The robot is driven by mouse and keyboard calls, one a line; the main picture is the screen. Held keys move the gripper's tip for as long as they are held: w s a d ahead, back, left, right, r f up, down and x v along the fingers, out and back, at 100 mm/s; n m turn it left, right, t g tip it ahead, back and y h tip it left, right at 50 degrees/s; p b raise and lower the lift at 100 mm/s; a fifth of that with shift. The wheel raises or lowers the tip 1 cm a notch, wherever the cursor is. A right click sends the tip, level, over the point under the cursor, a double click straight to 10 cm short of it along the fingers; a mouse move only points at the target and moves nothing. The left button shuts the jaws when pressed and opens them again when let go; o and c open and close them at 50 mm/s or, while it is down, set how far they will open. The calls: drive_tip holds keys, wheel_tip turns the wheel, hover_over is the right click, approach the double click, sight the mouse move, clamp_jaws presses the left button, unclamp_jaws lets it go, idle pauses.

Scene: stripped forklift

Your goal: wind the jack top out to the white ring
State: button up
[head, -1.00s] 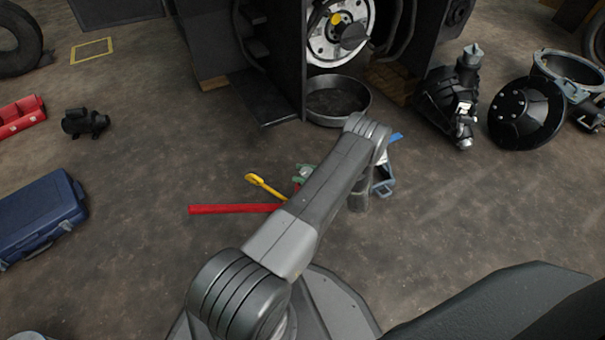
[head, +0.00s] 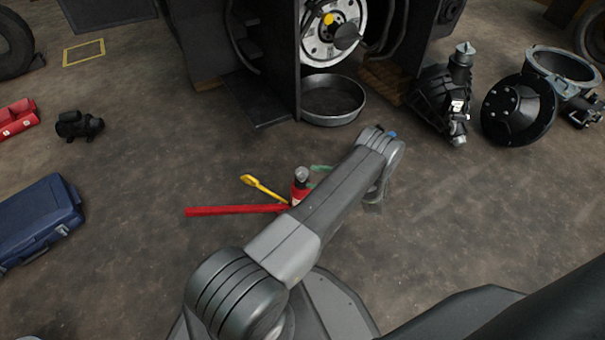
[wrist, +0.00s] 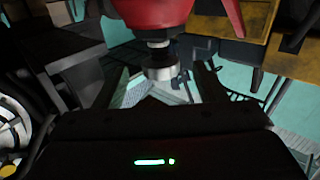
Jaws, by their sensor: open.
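The jack (head: 299,192) stands on the floor left of my forearm in the head view. It has a red body and a grey top. In the wrist view its red body (wrist: 152,12) is at the upper edge, with a short metal stem and the round grey jack top (wrist: 161,68) below it. My gripper (wrist: 163,82) is open, with one dark finger on each side of the jack top. I cannot tell whether either finger touches it. I cannot make out the white ring. My arm hides the gripper in the head view.
A red bar (head: 230,210) and a yellow tool (head: 262,187) lie beside the jack. A round pan (head: 333,118) is behind, under the forklift's wheel hub (head: 318,50). Dark metal parts (head: 445,105) stand at right.

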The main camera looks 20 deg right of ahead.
drive_tip(key=v, duration=0.6)
drive_tip(key=shift+s+d, duration=0.2)
drive_tip(key=shift+d, duration=0.05)
wheel_tip(320, 180, up, 15)
drive_tip(key=p, duration=0.7)
drive_tip(key=shift+f, duration=0.15)
wheel_tip(320, 180, down, 15)
drive_tip(key=b, duration=0.7)
drive_tip(key=shift+x, duration=2.4)
